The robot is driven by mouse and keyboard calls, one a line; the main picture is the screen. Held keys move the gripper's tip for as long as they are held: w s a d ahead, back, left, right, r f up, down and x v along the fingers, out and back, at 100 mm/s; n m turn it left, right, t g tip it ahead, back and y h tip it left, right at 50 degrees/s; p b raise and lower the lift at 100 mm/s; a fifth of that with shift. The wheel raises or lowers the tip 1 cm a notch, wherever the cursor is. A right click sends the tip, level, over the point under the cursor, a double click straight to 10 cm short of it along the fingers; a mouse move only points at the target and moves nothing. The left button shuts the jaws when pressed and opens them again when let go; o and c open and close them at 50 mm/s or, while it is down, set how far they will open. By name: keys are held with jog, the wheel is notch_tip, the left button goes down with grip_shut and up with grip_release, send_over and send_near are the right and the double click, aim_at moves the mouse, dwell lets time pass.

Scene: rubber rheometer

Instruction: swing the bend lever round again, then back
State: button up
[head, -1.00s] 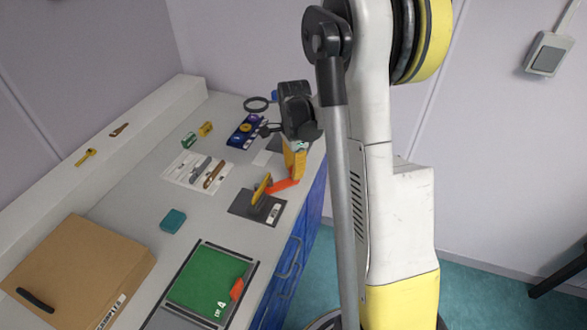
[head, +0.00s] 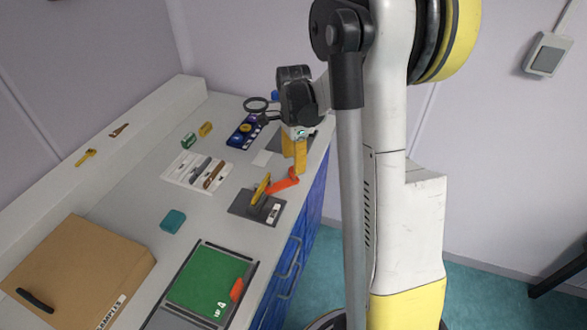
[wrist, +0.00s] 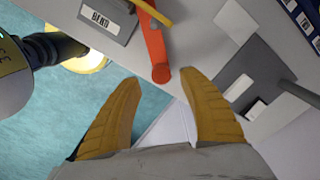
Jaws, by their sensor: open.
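The bend lever (head: 282,185) is an orange-red bar on the dark grey bend fixture (head: 240,207), which also carries a yellow upright piece (head: 262,189). The lever points right, toward the table's edge. In the wrist view, the lever (wrist: 153,42) runs down from a grey block labelled BEND (wrist: 104,16) to a rounded end. My gripper (wrist: 158,78) is open, its two yellow fingers on either side of that end, with gaps showing. In the head view, my gripper (head: 295,162) points down at the lever's outer end; contact cannot be told.
A green mat (head: 208,283) with an orange piece, a teal block (head: 173,221) and a cardboard box (head: 85,270) lie nearer. A white sheet with several strips (head: 197,171) and a blue panel (head: 246,131) lie farther back. The blue cabinet front (head: 312,205) drops at the right.

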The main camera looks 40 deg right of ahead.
notch_tip(320, 180, up, 8)
dwell(0.5)
